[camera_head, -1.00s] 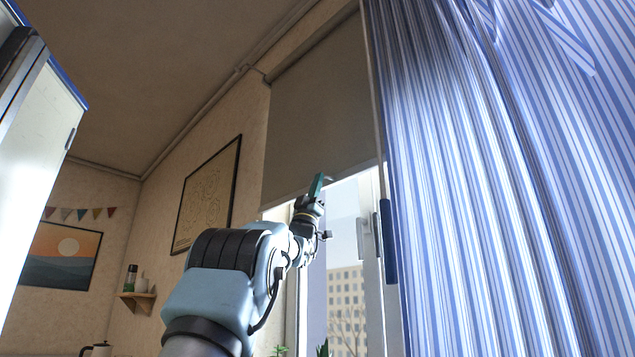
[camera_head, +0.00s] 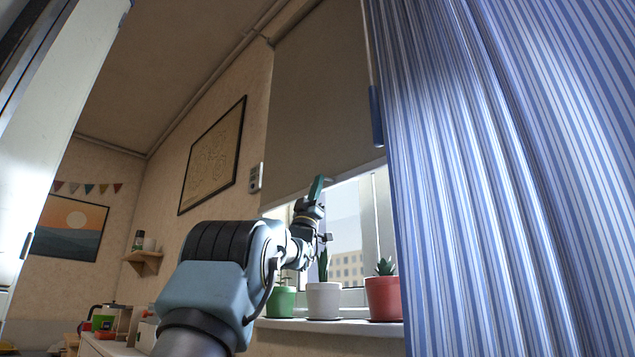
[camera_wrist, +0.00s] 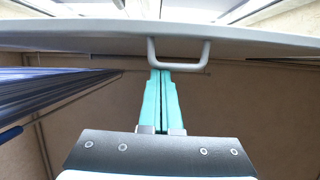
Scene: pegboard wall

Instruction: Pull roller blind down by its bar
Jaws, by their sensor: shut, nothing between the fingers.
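The grey-brown roller blind (camera_head: 320,95) hangs over the upper part of the window in the head view. Its bottom bar (camera_head: 345,173) lies above the bright glass. In the wrist view the bar (camera_wrist: 90,40) spans the picture, with a small grey U-shaped handle (camera_wrist: 206,55) on it. My gripper (camera_head: 321,178) is at the bar in the head view. In the wrist view its teal fingers (camera_wrist: 161,72) are shut together, their tips at the handle's crosspiece. Whether the tips pass through the handle I cannot tell.
Several potted plants stand on the sill (camera_head: 330,326), including a white pot (camera_head: 323,300) and a red pot (camera_head: 383,298). A striped blue curtain (camera_head: 500,180) fills the right side. A dark blue rod end (camera_head: 376,115) hangs beside it. A white door (camera_head: 60,140) is at the left.

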